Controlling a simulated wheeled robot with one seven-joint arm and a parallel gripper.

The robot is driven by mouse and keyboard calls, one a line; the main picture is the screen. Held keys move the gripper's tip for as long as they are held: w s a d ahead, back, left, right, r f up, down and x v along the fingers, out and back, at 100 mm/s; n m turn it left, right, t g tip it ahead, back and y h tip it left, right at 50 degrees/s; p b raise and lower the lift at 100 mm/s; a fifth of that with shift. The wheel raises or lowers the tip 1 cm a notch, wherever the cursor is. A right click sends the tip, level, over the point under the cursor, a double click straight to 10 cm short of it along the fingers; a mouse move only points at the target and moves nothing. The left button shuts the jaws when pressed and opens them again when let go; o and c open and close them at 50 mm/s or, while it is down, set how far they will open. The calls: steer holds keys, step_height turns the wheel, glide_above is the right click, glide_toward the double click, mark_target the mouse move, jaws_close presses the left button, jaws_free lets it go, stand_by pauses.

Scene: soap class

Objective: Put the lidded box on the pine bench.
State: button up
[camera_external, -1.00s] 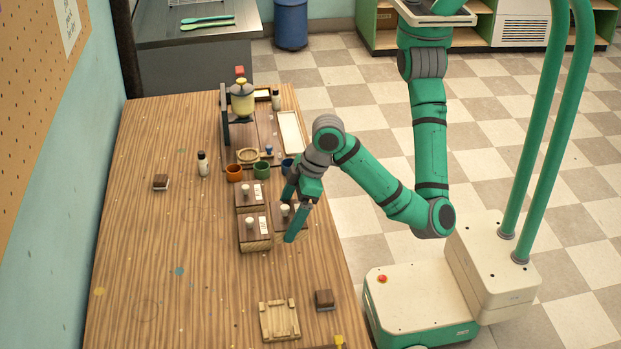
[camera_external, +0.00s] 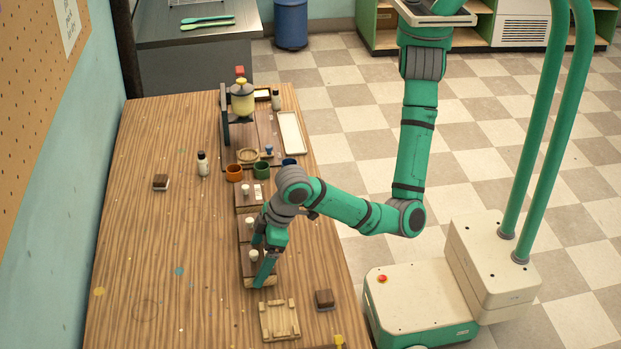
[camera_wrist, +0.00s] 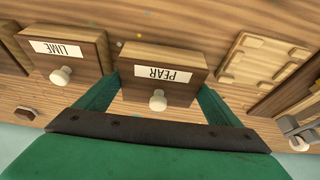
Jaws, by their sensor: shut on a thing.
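The lidded box (camera_external: 248,269) is brown wood with a pale round knob and sits between my fingers. In the wrist view the box (camera_wrist: 180,58) carries a label reading PEAR, upside down. My gripper (camera_external: 262,257) points down and is shut on its sides. The arm hides part of it in the external view. The box is low over the pine bench (camera_external: 165,250), a long wood-grain top; I cannot tell whether it touches. A similar box labelled LIME (camera_wrist: 65,48) stands beside it, partly hidden in the external view.
Another knobbed box (camera_external: 248,194) stands farther back. A slatted wooden rack (camera_external: 280,321) and a small brown block (camera_external: 324,299) lie just in front of the held box. Cups (camera_external: 234,173) and a bottle (camera_external: 203,164) stand behind. The bench's left side is mostly clear.

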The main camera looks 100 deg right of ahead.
steer(key=shift+f, duration=0.85)
steer(key=shift+f, duration=0.15)
steer(key=o, duration=1)
steer(key=v, duration=0.9)
steer(key=shift+a+r, duration=0.15)
steer(key=shift+r, duration=0.2)
steer(key=shift+v, duration=1.35)
steer(key=shift+d, duration=0.2)
